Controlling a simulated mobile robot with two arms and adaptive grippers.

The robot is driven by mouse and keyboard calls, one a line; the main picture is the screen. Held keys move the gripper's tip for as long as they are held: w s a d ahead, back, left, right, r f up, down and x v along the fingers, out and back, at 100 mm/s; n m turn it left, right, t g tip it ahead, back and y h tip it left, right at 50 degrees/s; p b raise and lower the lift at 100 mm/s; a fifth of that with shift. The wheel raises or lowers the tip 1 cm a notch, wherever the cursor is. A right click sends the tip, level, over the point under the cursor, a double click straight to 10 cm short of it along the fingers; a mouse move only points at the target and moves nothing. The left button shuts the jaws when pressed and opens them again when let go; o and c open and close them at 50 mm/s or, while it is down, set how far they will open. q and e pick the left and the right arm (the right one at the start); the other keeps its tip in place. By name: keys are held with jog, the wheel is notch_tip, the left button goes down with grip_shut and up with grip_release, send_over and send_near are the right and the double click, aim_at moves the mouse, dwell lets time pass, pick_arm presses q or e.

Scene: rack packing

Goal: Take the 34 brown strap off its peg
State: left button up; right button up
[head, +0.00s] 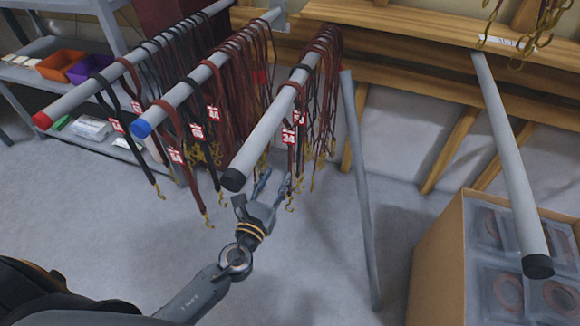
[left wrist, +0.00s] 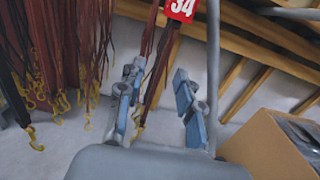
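The brown strap with the red 34 tag (head: 288,137) hangs near the front end of the black-capped peg (head: 262,138). In the left wrist view its tag (left wrist: 182,9) is at the top edge, and the brown strap (left wrist: 160,65) runs down between the fingers. My left gripper (head: 274,184) is below the peg, with its fingers pointing up toward the strap's lower part. In the left wrist view the gripper (left wrist: 157,88) is open, with a gap between the fingers. My right gripper is not in view.
More straps hang farther back on this peg and on the red-capped (head: 42,120) and blue-capped (head: 141,128) pegs at left. A grey pole (head: 360,180) stands to the right. An open cardboard box (head: 440,255) stands below an empty peg (head: 510,160) at right.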

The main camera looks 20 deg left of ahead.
aim_at(289, 158)
pick_arm(q)
jog(key=w, duration=0.5)
jog(key=w+d, duration=0.1)
jog(key=w, duration=0.2)
jog(key=shift+w+d+r, duration=0.1)
jog(key=shift+w, duration=0.25)
grip_shut()
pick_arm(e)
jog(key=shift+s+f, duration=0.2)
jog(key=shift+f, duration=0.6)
